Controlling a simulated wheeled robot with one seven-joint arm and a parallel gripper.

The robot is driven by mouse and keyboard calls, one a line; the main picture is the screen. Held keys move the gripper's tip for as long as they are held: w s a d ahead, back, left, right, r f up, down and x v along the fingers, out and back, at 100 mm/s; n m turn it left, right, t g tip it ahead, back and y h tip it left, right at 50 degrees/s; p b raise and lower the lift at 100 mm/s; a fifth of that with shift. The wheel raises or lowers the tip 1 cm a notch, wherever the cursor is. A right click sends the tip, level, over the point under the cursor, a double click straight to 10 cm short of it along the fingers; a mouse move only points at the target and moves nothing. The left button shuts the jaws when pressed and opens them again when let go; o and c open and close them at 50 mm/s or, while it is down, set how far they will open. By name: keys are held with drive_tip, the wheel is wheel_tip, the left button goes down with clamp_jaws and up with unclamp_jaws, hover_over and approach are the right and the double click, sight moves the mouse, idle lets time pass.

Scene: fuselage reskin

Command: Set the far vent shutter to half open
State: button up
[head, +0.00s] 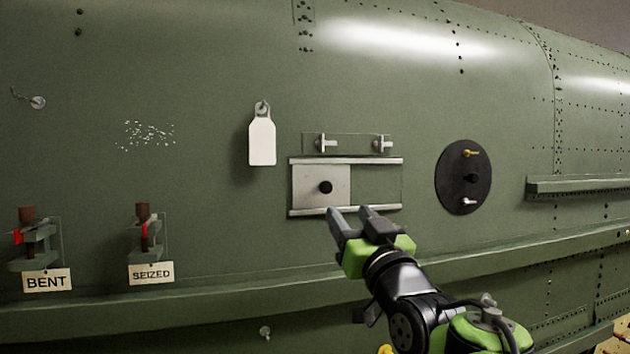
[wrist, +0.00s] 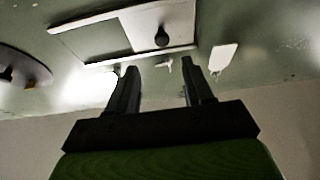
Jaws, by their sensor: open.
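One vent shutter shows: a pale grey sliding plate (head: 308,178) with a black knob (head: 325,187), between upper and lower metal rails (head: 375,160). The plate covers about the left half of the span between the rails; the right half shows green. In the wrist view the plate (wrist: 178,18) and its knob (wrist: 161,38) appear upside down, beyond the fingertips. My gripper (head: 354,211) is open and empty, in front of the lower rail and below and right of the knob. Its fingers (wrist: 158,72) stand apart with nothing between them. I cannot tell how near the fingertips are to the panel.
Two small latches (head: 327,143) sit above the upper rail. A white tag (head: 262,142) hangs to the left and a round black plate (head: 451,190) is to the right. Fixtures labelled BENT (head: 46,280) and SEIZED (head: 151,273) are at far left. A long green ledge (head: 200,296) runs below.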

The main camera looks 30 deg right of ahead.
sight(327, 188)
drive_tip(key=p+x, duration=0.4)
drive_tip(key=x, duration=0.5)
drive_tip(key=shift+w+r, duration=0.3)
drive_tip(key=shift+w, duration=0.45)
drive_tip(key=shift+s+f, duration=0.1)
clamp_jaws()
